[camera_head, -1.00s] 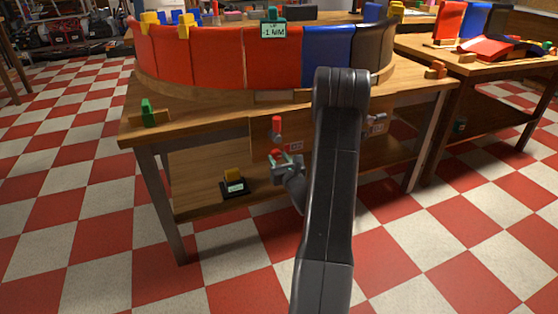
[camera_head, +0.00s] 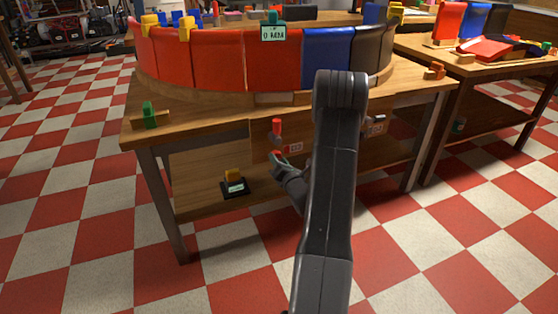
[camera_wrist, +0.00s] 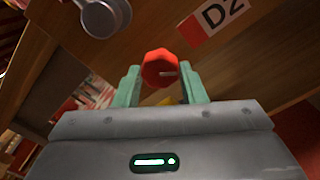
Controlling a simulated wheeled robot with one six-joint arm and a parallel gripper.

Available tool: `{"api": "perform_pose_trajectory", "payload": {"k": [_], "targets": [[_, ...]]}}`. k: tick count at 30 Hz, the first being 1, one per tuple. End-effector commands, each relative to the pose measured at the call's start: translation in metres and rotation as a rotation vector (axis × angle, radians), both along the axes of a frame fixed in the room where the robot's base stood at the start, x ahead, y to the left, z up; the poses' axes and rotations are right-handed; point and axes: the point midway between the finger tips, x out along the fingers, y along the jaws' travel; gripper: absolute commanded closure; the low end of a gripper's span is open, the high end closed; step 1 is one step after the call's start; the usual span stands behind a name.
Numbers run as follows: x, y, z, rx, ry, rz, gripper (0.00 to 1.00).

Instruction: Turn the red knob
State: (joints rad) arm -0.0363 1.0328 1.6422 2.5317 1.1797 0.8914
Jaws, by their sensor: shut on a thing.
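In the head view my gripper (camera_head: 279,159) is at the front panel below the curved top, and only a bit of red shows there.
A label "D2" (camera_wrist: 222,14) is beside the knob. A round silver part (camera_wrist: 103,16) is at the upper left of the wrist view. Another red-topped part (camera_head: 277,127) stands just above my gripper. A small black box (camera_head: 234,188) sits on the lower shelf.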

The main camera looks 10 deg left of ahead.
Motion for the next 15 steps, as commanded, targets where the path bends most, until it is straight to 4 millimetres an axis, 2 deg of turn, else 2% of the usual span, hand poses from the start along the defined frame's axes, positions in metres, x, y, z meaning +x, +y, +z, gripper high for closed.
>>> {"api": "perform_pose_trajectory", "payload": {"k": [15], "targets": [[-0.0002, -0.0004, -0.0008, 0.056, 0.04, -0.001, 0.86]]}}
